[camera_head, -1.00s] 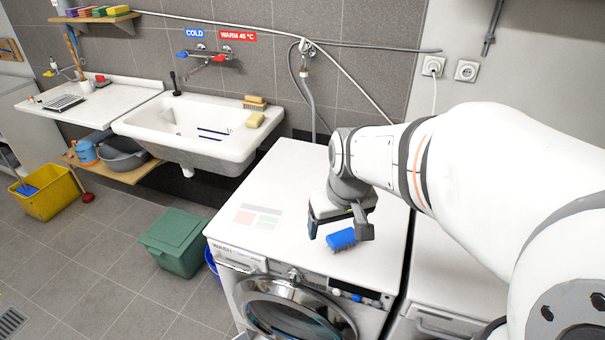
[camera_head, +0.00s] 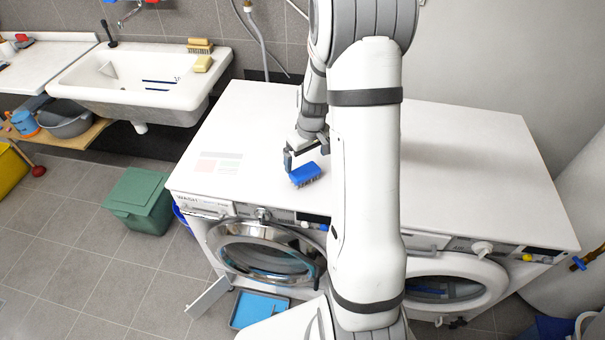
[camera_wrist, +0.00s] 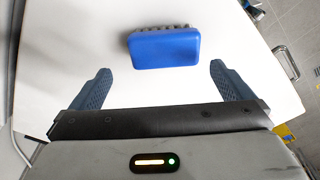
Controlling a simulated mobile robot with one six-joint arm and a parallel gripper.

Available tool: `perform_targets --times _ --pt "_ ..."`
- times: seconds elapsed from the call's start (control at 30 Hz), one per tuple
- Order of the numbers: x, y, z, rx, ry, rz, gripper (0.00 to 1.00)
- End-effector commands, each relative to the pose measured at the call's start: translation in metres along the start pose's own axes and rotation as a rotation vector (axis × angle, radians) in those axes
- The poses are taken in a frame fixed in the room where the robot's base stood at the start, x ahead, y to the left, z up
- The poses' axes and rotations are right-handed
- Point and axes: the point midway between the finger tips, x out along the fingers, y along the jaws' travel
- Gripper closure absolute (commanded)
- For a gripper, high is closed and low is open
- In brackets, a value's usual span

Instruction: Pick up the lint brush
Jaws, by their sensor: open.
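A blue brush (camera_head: 306,174), with a blue block back and a row of dark bristles along one edge, lies on the white top of the left washing machine (camera_head: 245,120), near its front edge. In the wrist view the brush (camera_wrist: 164,48) lies ahead of and between my open fingers, apart from both. My gripper (camera_head: 300,158) is low over the machine top beside the brush, partly hidden by my arm. In the wrist view my gripper (camera_wrist: 160,85) is empty.
A second white machine (camera_head: 465,160) stands to the right. A sink (camera_head: 140,85) with a yellow sponge (camera_head: 203,64) and a scrubbing brush (camera_head: 200,46) is at the left. A green bin (camera_head: 140,200) and a blue tray (camera_head: 258,308) are on the floor. The machine tops are largely clear.

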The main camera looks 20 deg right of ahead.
Motion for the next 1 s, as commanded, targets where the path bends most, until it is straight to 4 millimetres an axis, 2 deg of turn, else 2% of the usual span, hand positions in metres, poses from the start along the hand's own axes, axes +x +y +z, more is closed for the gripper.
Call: perform_targets --times 0.5,0.83,1.0 --pt "0.058 -0.007 0.007 -0.001 -0.003 -0.001 0.00" --pt "0.065 -0.007 0.007 -0.002 -0.001 0.000 0.00" --pt "0.064 -0.007 0.007 -0.002 -0.001 0.000 0.13"
